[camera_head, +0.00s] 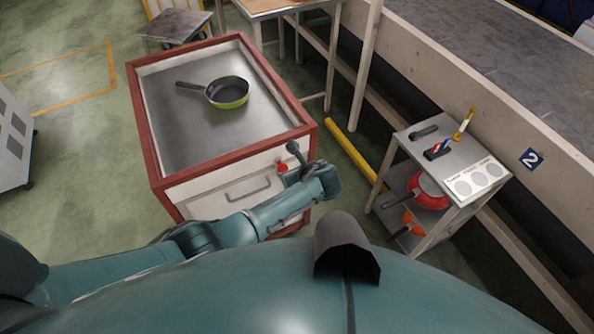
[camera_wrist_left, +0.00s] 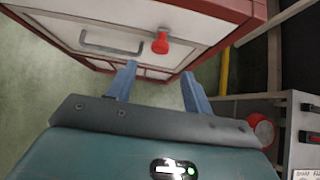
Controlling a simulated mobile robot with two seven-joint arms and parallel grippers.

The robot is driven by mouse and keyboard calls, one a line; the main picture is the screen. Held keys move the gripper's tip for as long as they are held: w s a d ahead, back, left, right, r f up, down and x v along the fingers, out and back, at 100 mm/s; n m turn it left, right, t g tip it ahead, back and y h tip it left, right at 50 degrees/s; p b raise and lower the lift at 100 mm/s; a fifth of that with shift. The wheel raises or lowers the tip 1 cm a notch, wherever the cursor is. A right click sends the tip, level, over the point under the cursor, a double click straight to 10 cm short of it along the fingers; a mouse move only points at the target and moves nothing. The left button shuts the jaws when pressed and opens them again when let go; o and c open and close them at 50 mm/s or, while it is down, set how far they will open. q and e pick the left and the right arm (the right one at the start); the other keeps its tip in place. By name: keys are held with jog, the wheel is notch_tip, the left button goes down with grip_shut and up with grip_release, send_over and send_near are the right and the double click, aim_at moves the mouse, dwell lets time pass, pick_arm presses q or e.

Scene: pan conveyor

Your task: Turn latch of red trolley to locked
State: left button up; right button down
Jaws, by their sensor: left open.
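The red trolley (camera_head: 141,98) stands left of centre in the head view, with a red-rimmed metal top and a pale front. Its red latch (camera_head: 282,167) is on the front, right of the grey drawer handle (camera_head: 248,188). The latch also shows in the left wrist view (camera_wrist_left: 160,45) as a rounded red knob with a short stub at its upper side. My left gripper (camera_head: 298,160) is by the trolley's front right corner, partly hidden by its own arm. In the wrist view its two fingers (camera_wrist_left: 160,83) are spread and empty, with the latch beyond them, apart from both.
A green-edged frying pan (camera_head: 228,92) lies on the trolley top. A shelf cart (camera_head: 407,140) with red and orange pans stands to the right, with a yellow floor bar (camera_head: 350,155) between. A conveyor wall (camera_head: 440,72) runs behind. Floor left of the trolley is open.

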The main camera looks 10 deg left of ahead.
pick_arm(q)
jog(key=shift+v, duration=0.85)
jog(key=s+f+n+h, duration=0.5)
jog(key=s+f+n, duration=0.1)
jog(key=s+n, duration=0.2)
jog(key=s+a+r+n+t+h, duration=0.1)
jog(key=s+a+r+n, duration=0.2)
jog(key=s+n, duration=0.5)
jog(key=s+a+r+n+t+h, duration=0.1)
jog(key=s+a+r+n, duration=0.2)
jog(key=s+a+n, duration=0.3)
jog(key=s+n, duration=0.2)
jog(key=n, duration=0.2)
jog(key=shift+s+r+t+h, duration=0.25)
jog(key=shift+r+t+h, duration=0.05)
jog(key=shift+h, duration=0.1)
